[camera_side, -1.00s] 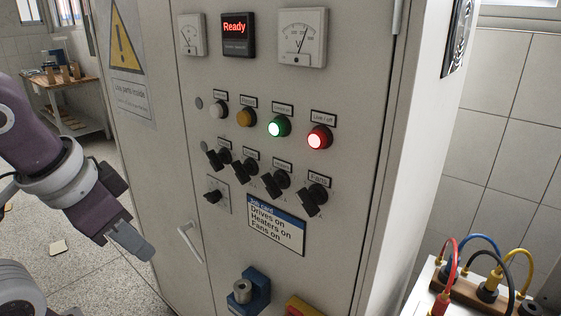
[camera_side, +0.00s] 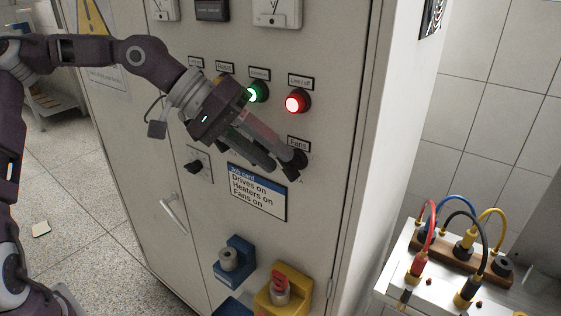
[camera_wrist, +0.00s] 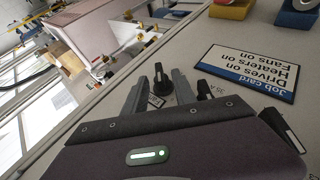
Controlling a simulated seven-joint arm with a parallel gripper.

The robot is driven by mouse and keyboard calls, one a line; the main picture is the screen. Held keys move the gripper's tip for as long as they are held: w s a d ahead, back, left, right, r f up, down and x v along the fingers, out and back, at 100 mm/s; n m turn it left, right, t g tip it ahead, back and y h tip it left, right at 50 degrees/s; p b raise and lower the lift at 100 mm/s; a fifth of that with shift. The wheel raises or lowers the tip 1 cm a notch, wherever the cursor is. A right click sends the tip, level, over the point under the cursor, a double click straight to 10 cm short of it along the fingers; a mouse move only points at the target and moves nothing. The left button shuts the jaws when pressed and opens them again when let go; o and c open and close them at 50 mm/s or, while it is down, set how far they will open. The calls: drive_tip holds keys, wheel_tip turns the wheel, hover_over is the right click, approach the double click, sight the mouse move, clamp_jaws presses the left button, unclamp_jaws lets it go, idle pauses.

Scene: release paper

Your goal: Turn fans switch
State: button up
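The fans switch (camera_side: 293,168) is a black lever knob under the "Fans" label (camera_side: 298,143), at the right end of the switch row on the grey cabinet. My gripper (camera_side: 281,158) is at the switch, its fingers pointing right and down. In the wrist view the knob (camera_wrist: 159,80) stands between the two spread fingertips (camera_wrist: 159,77), with a gap visible on each side. The gripper looks open; contact with the knob cannot be told. The arm hides most of the other switches in the side view.
The job card (camera_side: 257,191), reading drives, heaters and fans on, sits below the gripper. A lit green lamp (camera_side: 258,92) and a lit red lamp (camera_side: 297,103) are above. Neighbouring switches (camera_wrist: 203,90) lie close beside the fingers.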

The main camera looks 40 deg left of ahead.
sight(288, 168)
drive_tip(key=shift+x, duration=1.3)
clamp_jaws()
drive_tip(key=y, duration=0.2)
drive_tip(key=m+y, duration=0.1)
drive_tip(key=y, duration=0.1)
drive_tip(key=shift+d+r, duration=0.25)
drive_tip(key=shift+d, duration=0.05)
drive_tip(key=y, duration=0.2)
drive_tip(key=m+y, duration=0.1)
drive_tip(key=y, duration=0.1)
drive_tip(key=shift+s+d, duration=0.1)
drive_tip(key=shift+d, duration=0.2)
drive_tip(key=y, duration=0.2)
drive_tip(key=m+y, duration=0.1)
drive_tip(key=y, duration=0.1)
drive_tip(key=shift+d+f+y, duration=0.1)
drive_tip(key=shift+d+y, duration=0.1)
drive_tip(key=shift+y, duration=0.1)
drive_tip(key=shift+d+f+m+y, duration=0.15)
drive_tip(key=shift+m+y, duration=0.25)
drive_tip(key=shift+y, duration=1.7)
drive_tip(key=shift+f, duration=0.1)
